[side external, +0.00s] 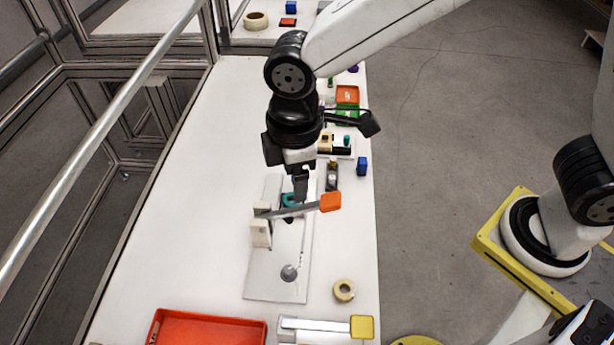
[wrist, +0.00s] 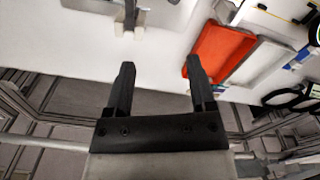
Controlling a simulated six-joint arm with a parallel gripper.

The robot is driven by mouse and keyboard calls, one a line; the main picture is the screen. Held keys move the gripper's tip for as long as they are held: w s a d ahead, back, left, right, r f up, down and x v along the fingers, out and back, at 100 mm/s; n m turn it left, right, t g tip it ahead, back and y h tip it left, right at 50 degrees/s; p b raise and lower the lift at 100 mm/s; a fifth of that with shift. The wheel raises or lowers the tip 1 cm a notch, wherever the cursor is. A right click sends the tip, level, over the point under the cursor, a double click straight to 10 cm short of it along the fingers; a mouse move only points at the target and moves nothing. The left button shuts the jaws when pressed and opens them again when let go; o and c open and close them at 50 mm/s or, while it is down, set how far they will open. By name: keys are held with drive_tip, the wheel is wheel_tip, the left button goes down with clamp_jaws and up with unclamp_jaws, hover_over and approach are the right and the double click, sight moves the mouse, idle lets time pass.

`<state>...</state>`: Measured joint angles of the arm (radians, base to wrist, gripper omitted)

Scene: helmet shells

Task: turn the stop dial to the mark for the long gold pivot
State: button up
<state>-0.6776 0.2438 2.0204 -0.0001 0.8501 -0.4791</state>
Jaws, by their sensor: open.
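My gripper (side external: 301,188) points down over the far part of a grey base plate (side external: 262,283). In the wrist view my gripper (wrist: 160,66) has its two fingers well apart with nothing between them. A teal round part (side external: 290,200) sits just below the fingers, partly hidden; I cannot tell whether they touch it. A grey round knob (side external: 289,272) stands on the near part of the plate. I cannot tell which of these is the stop dial, and its marks are not readable. A long gold pivot cannot be made out for certain.
A bar with an orange end (side external: 330,202) crosses the plate beside a white block (side external: 261,233). A tape roll (side external: 344,290), an orange tray (side external: 205,330) and a yellow-ended bar (side external: 361,327) lie nearer. Small parts crowd the far right edge. The table's left side is clear.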

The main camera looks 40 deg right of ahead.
drive_tip(key=s+a+f+n, duration=0.1)
drive_tip(key=s+a+n, duration=0.1)
drive_tip(key=a, duration=0.2)
hover_over(288, 270)
wheel_tip(288, 270, down, 16)
drive_tip(key=shift+d+r, duration=0.1)
drive_tip(key=shift+r, duration=0.15)
drive_tip(key=shift+f, duration=0.35)
drive_tip(key=shift+f, duration=0.1)
drive_tip(key=shift+f, duration=3.75)
clamp_jaws()
